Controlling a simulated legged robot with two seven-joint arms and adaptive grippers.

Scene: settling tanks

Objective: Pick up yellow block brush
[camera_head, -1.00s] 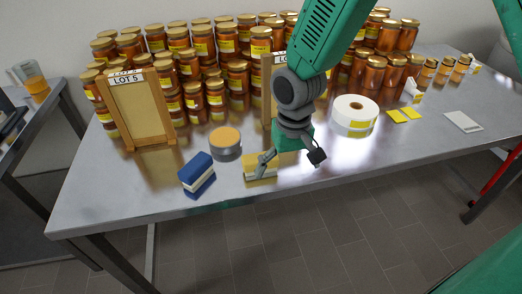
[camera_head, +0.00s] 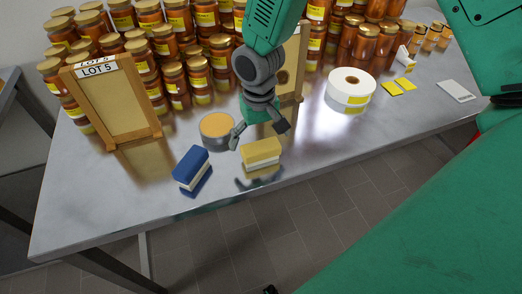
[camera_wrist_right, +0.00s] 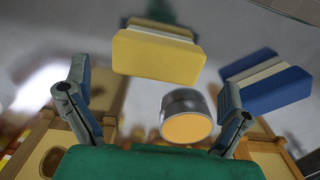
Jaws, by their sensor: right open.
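The yellow block brush (camera_head: 261,151), a yellow block with a pale layer beneath, lies near the front edge of the metal table. It also shows in the right wrist view (camera_wrist_right: 158,55), ahead of the fingers and between their lines. My right gripper (camera_head: 260,131) is open and empty, its fingers spread just behind the brush in the head view. I see no contact between the fingers and the brush.
A blue block brush (camera_head: 191,168) lies left of the yellow one. A round tin with an orange top (camera_head: 217,130) stands close behind, beside the right gripper. Wooden frames, many honey jars (camera_head: 200,82) and a white roll (camera_head: 351,88) stand farther back. The front right tabletop is clear.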

